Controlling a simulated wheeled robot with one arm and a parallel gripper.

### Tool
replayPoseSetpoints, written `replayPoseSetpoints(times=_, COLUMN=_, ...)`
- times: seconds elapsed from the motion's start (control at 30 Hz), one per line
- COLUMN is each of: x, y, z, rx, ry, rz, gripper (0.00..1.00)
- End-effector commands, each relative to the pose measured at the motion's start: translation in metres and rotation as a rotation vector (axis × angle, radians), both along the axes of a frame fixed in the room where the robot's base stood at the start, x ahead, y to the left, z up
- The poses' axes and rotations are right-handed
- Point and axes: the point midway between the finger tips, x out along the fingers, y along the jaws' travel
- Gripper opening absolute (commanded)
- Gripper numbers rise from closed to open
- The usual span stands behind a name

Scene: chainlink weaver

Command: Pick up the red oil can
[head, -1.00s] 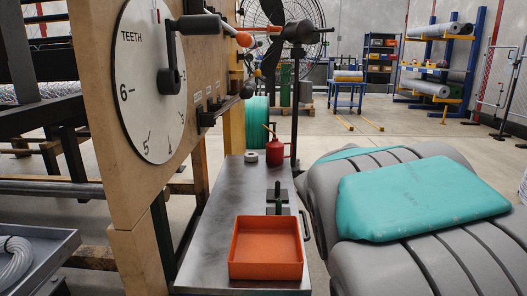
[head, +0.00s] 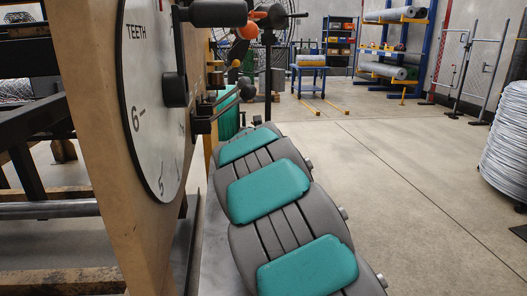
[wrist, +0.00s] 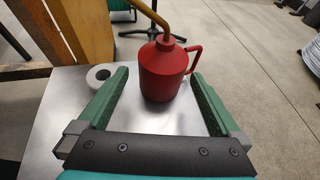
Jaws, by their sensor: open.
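The red oil can (wrist: 163,74) stands upright on the metal bench top (wrist: 58,115) in the wrist view. Its brass spout rises toward the top left and its loop handle is on the right. My gripper (wrist: 160,75) is open, with its green fingers on either side of the can's body. The handle reaches near the right fingertip. In the head view my outstretched grey and teal arm hides the can and the gripper.
A pale ring-shaped roll (wrist: 98,77) lies just left of the left finger. The wooden panel with the TEETH dial (head: 150,100) stands close along the left of my arm. A wire coil (head: 505,145) stands at right. The floor (head: 400,190) between is clear.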

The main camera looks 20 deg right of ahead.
Motion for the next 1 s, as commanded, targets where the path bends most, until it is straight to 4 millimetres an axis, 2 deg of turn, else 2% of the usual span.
replayPoseSetpoints(times=0.27, x=0.015, y=-0.007, z=-0.005, rx=0.002, ry=-0.003, rz=0.0, gripper=1.0)
replayPoseSetpoints(times=0.53, x=0.042, y=-0.021, z=-0.015, rx=0.003, ry=-0.004, rz=0.0, gripper=1.0)
replayPoseSetpoints(times=0.83, x=0.046, y=-0.024, z=-0.017, rx=0.002, ry=-0.002, rz=-0.001, gripper=1.0)
replayPoseSetpoints(times=0.87, x=0.046, y=-0.024, z=-0.017, rx=0.002, ry=-0.003, rz=-0.001, gripper=0.99)
replayPoseSetpoints(times=1.0, x=0.046, y=-0.024, z=-0.017, rx=0.002, ry=-0.002, rz=-0.001, gripper=0.83)
